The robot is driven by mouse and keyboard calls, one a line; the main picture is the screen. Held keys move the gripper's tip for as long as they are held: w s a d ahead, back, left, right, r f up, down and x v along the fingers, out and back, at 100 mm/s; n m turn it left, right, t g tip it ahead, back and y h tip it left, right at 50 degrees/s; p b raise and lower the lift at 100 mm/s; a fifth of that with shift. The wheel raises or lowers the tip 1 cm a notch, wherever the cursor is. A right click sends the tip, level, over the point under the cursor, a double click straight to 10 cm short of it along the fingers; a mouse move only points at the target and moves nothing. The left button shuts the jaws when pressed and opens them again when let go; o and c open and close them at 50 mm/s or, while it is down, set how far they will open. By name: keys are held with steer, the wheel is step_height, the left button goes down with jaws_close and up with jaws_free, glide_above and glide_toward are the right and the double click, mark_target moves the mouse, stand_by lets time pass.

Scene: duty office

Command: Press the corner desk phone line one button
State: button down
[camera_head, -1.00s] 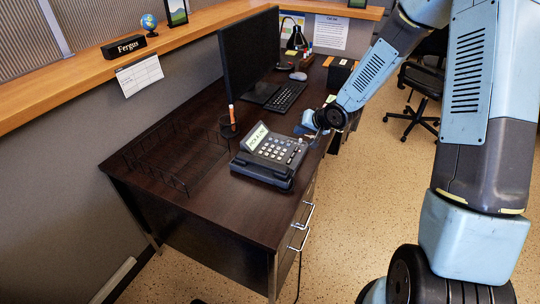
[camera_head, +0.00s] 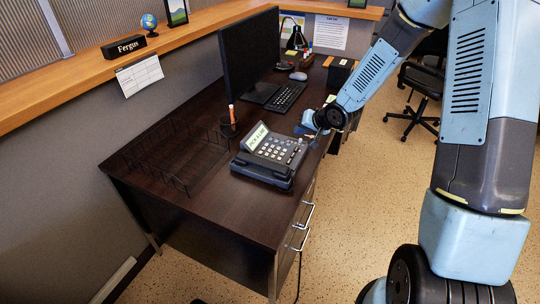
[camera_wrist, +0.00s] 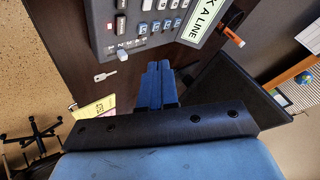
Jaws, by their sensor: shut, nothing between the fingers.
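The desk phone (camera_head: 268,158) is dark grey with a lit screen and a keypad, and stands near the right edge of the brown desk. In the wrist view the phone (camera_wrist: 104,18) fills the top, with its screen (camera_wrist: 201,20) partly showing "K A LINE". Rows of blue-grey and dark buttons (camera_wrist: 148,28) lie beside the screen; I cannot tell which is line one. My gripper (camera_wrist: 158,66) has blue fingers, shut and empty, with the tips just short of the phone's edge in that picture. In the head view my gripper (camera_head: 303,131) is beside the phone's upper right, partly hidden by my wrist.
A wire tray (camera_head: 175,158) and a pencil cup (camera_head: 229,127) stand left of the phone. A monitor (camera_head: 249,52), keyboard (camera_head: 286,96) and mouse (camera_head: 298,76) are further back. A key (camera_wrist: 105,76) lies near the phone. The front of the desk is clear.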

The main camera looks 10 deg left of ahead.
stand_by(0.7)
steer(key=s+d+r+h, duration=0.3)
steer(key=s+d+r, duration=0.2)
steer(key=d+r, duration=0.4)
steer(key=s+d+r+h, duration=0.4)
steer(key=d+r, duration=0.2)
steer(key=r, duration=0.5)
steer(key=s+d+r, duration=0.2)
steer(key=s+r, duration=0.3)
steer(key=s, duration=0.7)
steer(key=s+d+r, duration=0.3)
steer(key=s+r, duration=0.2)
steer(key=s, duration=0.7)
steer(key=shift+s+d+g, duration=0.2)
steer(key=shift+s+g, duration=0.05)
steer(key=shift+g, duration=0.15)
